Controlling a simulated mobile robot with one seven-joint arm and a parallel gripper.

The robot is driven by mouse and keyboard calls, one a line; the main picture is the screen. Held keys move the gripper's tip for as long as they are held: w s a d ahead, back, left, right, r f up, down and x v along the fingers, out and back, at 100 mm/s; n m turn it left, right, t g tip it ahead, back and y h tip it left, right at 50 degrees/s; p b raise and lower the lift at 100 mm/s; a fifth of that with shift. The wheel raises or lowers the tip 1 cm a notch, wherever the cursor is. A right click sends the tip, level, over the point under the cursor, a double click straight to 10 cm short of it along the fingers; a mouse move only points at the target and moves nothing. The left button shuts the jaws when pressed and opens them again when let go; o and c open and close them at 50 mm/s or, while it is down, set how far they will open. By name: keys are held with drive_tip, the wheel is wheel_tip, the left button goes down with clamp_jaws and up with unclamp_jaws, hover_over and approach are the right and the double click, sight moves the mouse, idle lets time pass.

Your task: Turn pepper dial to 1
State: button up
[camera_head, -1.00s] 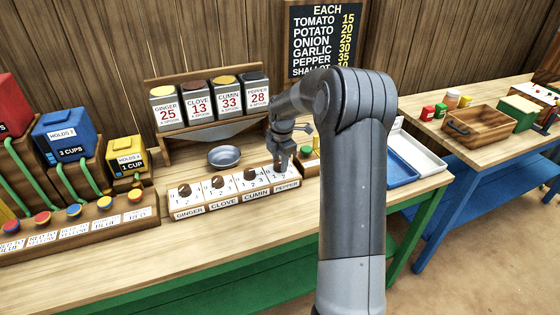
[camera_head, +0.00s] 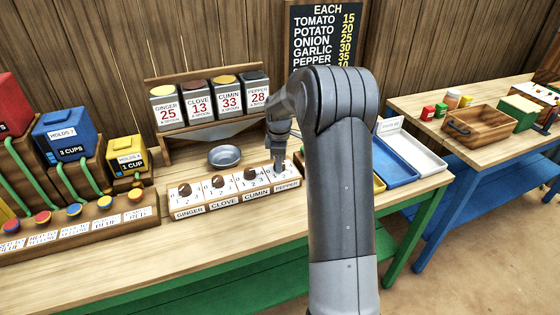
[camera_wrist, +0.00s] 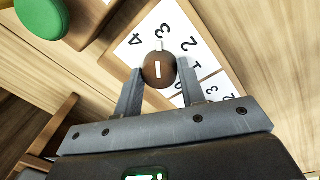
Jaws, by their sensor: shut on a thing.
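The pepper dial (camera_wrist: 158,70) is a round brown knob with a white line, on a white plate numbered 0 to 4. My gripper (camera_wrist: 158,76) has one finger on each side of the knob and is shut on it. In the wrist view the white line runs nearly upright and its upper end points toward the 3. In the head view my gripper (camera_head: 279,167) is over the PEPPER end of the dial row and hides the knob. The PEPPER label (camera_head: 287,184) shows below it.
Ginger, clove and cumin dials (camera_head: 250,174) stand left of my gripper. A grey-blue bowl (camera_head: 224,156) sits behind the row, below the spice canisters (camera_head: 228,94). A green round top (camera_wrist: 42,15) is near in the wrist view. Blue and white trays (camera_head: 394,164) lie to the right.

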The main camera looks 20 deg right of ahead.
drive_tip(key=m, duration=0.4)
drive_tip(key=shift+m, duration=0.3)
drive_tip(key=m, duration=0.5)
drive_tip(key=shift+w+a+m+g+h, duration=0.1)
drive_tip(key=shift+m+g+h, duration=0.2)
drive_tip(key=m, duration=0.8)
drive_tip(key=shift+w+m+g, duration=0.1)
drive_tip(key=shift+m+g, duration=0.2)
drive_tip(key=shift+m, duration=0.3)
drive_tip(key=o, duration=1)
drive_tip(key=shift+r, duration=0.1)
drive_tip(key=r, duration=1)
drive_tip(key=shift+w+a+r, duration=0.2)
drive_tip(key=shift+a+r, duration=0.1)
drive_tip(key=shift+a, duration=0.1)
